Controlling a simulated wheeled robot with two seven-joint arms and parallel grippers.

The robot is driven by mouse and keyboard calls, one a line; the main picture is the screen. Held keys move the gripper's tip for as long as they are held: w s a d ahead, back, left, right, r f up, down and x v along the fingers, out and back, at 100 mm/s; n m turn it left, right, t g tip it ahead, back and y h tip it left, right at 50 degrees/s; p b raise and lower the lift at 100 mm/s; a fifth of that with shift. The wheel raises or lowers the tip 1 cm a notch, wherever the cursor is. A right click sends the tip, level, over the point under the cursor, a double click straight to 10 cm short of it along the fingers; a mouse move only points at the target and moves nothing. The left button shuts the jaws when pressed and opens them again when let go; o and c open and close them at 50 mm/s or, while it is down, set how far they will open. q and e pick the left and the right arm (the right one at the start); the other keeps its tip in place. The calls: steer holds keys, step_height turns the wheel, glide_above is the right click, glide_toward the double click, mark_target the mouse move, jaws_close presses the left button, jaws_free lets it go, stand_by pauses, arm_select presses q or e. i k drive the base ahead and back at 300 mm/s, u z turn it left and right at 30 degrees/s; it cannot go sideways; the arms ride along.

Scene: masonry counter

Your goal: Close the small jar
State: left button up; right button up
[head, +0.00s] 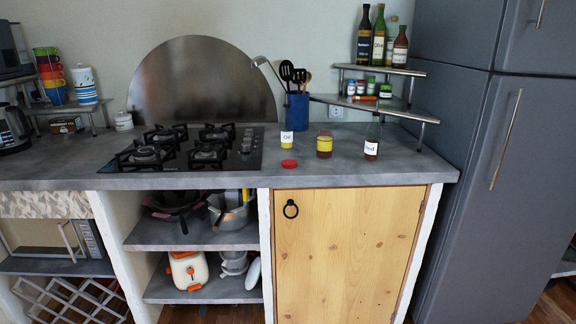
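A small jar (287,138) with a white label and yellow at its bottom stands on the counter, right of the hob. A second small jar (324,147), brown with a yellow band, stands to its right. I cannot make out a lid on either one. A round red lid (289,163) lies flat on the counter near the front edge, in front of the first jar and apart from both. Neither of my grippers is in view.
A dark bottle (372,142) with a white label stands right of the jars. A blue utensil holder (298,106) and a tiered corner shelf (412,112) with bottles stand behind. A gas hob (187,148) is at left. The counter's front strip (350,174) is clear.

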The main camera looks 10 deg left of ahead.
mark_target(325, 139)
steer(key=u, duration=0.6)
steer(key=i, duration=1.25)
steer(key=z, duration=0.6)
